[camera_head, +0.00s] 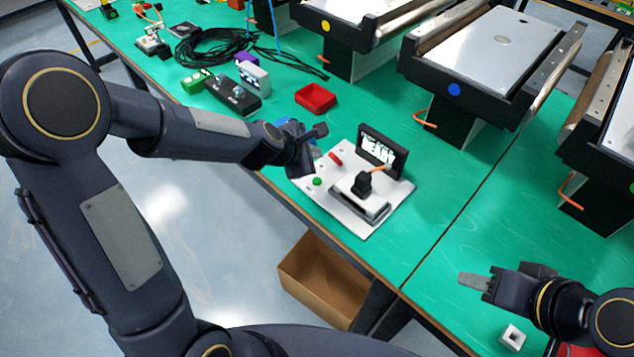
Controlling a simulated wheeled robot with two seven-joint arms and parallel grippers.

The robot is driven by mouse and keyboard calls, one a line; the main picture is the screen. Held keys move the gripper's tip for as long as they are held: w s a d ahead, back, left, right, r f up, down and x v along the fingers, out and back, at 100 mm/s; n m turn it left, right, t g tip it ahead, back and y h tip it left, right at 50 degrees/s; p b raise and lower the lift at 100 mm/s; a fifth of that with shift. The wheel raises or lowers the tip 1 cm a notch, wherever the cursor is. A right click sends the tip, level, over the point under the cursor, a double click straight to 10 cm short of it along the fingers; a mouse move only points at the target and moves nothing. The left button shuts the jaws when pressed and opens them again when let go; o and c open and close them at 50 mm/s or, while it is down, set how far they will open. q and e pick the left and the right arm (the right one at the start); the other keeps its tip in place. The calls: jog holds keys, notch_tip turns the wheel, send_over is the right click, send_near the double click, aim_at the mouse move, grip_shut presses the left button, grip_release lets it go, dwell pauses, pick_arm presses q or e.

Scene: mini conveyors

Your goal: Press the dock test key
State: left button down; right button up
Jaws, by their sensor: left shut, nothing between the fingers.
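A white dock plate (342,218) lies on the green table. It bears a small black screen (382,152) with white lettering too small to read surely, a black block on a pale base (363,185), a green button (317,181) and a red piece (335,158). I cannot tell which part is the test key. My left gripper (322,131) is shut and empty, above the plate's far left corner and apart from the green button.
A red tray (316,98), a black box with knobs (233,94) and coiled black cable (215,48) lie beyond the dock. Mini conveyors (490,50) line the back. A small white square block (511,337) sits below my right gripper. A cardboard box (322,280) stands on the floor.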

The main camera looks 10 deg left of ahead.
aim_at(314, 183)
pick_arm(q)
notch_tip(314, 183, down, 7)
jog(key=b, duration=0.6)
pick_arm(e)
notch_tip(314, 183, down, 7)
pick_arm(q)
jog(key=shift+f, duration=0.1)
dwell(1.2)
jog(key=shift+f+b, duration=0.3)
jog(key=shift+b, duration=0.1)
pick_arm(e)
jog(key=shift+f, duration=0.35)
pick_arm(q)
jog(key=shift+f+b, duration=0.35)
pick_arm(e)
jog(key=shift+f, duration=0.35)
pick_arm(q)
jog(key=shift+r, duration=0.15)
pick_arm(e)
jog(key=shift+r, duration=0.2)
pick_arm(q)
jog(key=shift+r+p, duration=0.6)
jog(key=shift+p, duration=0.15)
pick_arm(e)
jog(key=shift+r, duration=0.55)
